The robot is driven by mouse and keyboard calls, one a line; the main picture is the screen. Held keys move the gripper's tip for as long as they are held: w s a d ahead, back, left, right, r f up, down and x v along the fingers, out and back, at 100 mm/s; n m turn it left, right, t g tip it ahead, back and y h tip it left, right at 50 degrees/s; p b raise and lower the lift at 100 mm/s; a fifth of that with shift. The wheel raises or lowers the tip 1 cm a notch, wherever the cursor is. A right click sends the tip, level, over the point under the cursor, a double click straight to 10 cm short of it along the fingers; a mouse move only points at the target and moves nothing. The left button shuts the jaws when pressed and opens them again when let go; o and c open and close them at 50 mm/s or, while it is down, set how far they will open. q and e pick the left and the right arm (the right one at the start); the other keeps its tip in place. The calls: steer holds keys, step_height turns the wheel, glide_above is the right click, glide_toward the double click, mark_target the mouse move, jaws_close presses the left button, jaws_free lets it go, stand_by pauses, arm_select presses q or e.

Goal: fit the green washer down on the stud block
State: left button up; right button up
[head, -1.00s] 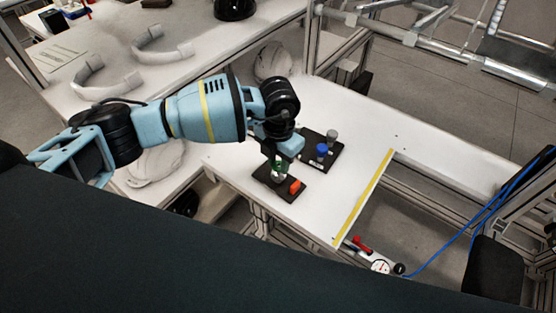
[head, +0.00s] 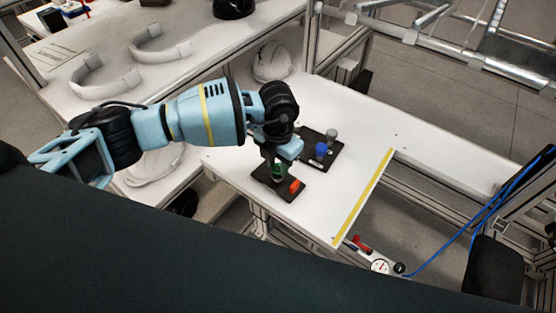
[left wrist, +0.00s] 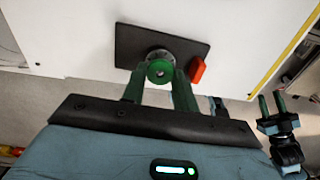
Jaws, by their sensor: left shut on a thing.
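My left gripper (head: 277,174) is shut on the green washer (left wrist: 159,71), low over the near black plate. In the left wrist view, the washer sits between the green fingertips, in line with a grey round piece (left wrist: 157,54) on the stud block (left wrist: 130,47). The stud block also shows in the head view (head: 262,184) as a dark plate flat on the white table. I cannot tell if the washer touches the grey piece. My right gripper (left wrist: 271,99) shows small at the right of the left wrist view, fingers apart and empty.
An orange block (head: 294,187) stands on the same plate, close beside the left fingers. A second black plate (head: 332,160) behind carries a blue cylinder (head: 321,149) and a grey one (head: 331,135). The white table (head: 345,110) is clear toward the yellow strip (head: 363,196).

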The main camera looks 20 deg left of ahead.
arm_select(q)
steer(key=shift+f, duration=0.8)
steer(key=o, duration=1)
step_height(320, 180, up, 8)
steer(key=shift+f, duration=0.1)
stand_by(0.3)
